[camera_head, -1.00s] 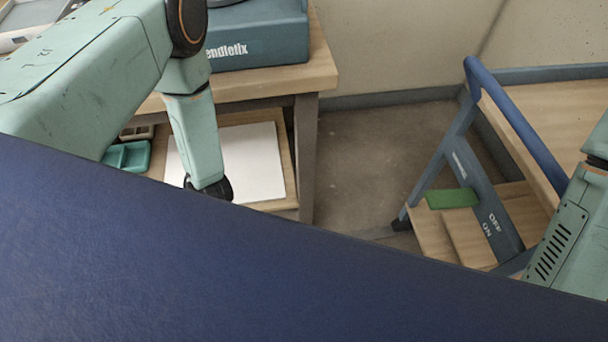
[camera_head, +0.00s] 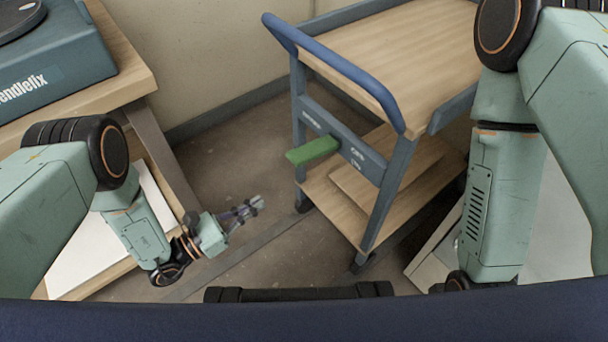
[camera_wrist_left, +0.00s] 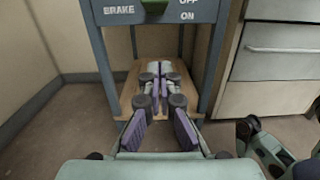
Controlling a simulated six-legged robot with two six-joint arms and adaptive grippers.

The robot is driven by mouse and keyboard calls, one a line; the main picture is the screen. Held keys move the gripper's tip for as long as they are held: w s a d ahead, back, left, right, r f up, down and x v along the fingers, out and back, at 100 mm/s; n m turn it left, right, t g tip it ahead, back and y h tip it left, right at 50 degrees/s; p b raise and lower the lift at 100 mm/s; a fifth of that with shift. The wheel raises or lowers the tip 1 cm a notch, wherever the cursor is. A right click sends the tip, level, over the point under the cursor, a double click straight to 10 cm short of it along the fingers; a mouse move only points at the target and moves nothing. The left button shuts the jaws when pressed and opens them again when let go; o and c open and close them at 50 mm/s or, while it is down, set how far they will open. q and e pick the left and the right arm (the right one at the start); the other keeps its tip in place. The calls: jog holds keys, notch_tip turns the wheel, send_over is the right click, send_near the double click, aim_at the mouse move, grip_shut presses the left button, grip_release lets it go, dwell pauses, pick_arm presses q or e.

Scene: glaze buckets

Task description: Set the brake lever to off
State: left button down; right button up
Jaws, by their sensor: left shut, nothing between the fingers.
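The brake lever (camera_head: 313,150) is a green bar sticking out from the grey-blue side panel of a cart (camera_head: 384,108). Its lower part shows at the top edge of the left wrist view (camera_wrist_left: 154,6), between the words BRAKE and OFF/ON. OFF is printed above ON. The lever's upper part is cut off there, so its exact setting is hard to tell. My left gripper (camera_head: 250,206) is shut and empty, below and left of the lever, apart from it. Its purple-sided fingers (camera_wrist_left: 154,76) point at the cart, under the panel. My right gripper does not show clearly.
The cart has a blue handle (camera_head: 335,62) and a wooden lower shelf (camera_head: 340,207). A wooden table (camera_head: 130,80) with a blue machine stands at left. Drawers (camera_wrist_left: 272,65) stand right of the cart. Bare floor lies between table and cart.

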pick_arm(q)
jog(key=b, duration=0.3)
send_near(314, 150)
notch_tip(314, 150, down, 3)
jog(key=w+d, duration=0.2)
jog(key=shift+w+r+t, duration=0.2)
jog(key=shift+r+t, duration=0.1)
jog(key=shift+r, duration=0.25)
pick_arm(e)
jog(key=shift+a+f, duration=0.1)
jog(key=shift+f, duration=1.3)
pick_arm(q)
jog(key=shift+r, duration=0.1)
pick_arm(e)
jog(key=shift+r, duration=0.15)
pick_arm(q)
jog(key=shift+r+y+p, duration=0.4)
jog(key=shift+r+p, duration=0.05)
jog(key=shift+p, duration=0.4)
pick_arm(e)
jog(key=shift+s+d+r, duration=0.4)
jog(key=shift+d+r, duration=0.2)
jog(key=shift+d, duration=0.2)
